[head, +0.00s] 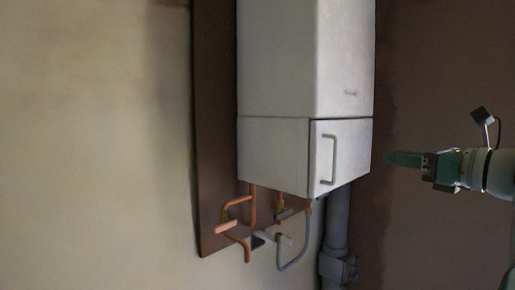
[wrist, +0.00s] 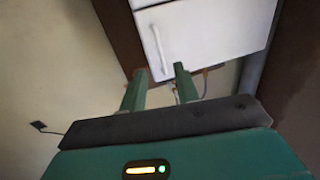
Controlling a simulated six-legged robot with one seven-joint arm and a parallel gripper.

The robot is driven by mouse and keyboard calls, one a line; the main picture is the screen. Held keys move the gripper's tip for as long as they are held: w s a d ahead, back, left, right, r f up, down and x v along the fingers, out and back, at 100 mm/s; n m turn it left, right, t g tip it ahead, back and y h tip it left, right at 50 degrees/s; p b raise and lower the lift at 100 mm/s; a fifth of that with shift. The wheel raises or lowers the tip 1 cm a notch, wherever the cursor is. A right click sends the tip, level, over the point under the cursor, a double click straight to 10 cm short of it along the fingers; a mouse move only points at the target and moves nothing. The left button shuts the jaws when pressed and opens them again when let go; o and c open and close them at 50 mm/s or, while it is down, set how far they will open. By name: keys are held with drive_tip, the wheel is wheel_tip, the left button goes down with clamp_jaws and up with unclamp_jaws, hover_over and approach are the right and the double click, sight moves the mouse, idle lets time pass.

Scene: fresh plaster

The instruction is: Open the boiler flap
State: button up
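The white boiler (head: 305,60) hangs on a brown board on the wall. Its lower front flap (head: 340,155) is closed and carries a grey bar handle (head: 329,160) on its left side. My gripper (head: 388,158) is to the right of the flap in the head view, apart from it. In the wrist view the flap (wrist: 215,38) and its handle (wrist: 160,48) show beyond my gripper (wrist: 160,82). The two green fingers are spread with a gap between them and hold nothing. The handle is beyond the fingertips, not between them.
Copper pipes (head: 236,225) and a grey hose (head: 296,262) hang below the boiler. A thick grey pipe (head: 337,225) runs down behind it on the right.

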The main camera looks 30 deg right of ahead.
drive_tip(key=w+a, duration=0.2)
drive_tip(key=w, duration=1.2)
drive_tip(key=shift+w+a, duration=0.15)
drive_tip(key=shift+a, duration=0.1)
clamp_jaws()
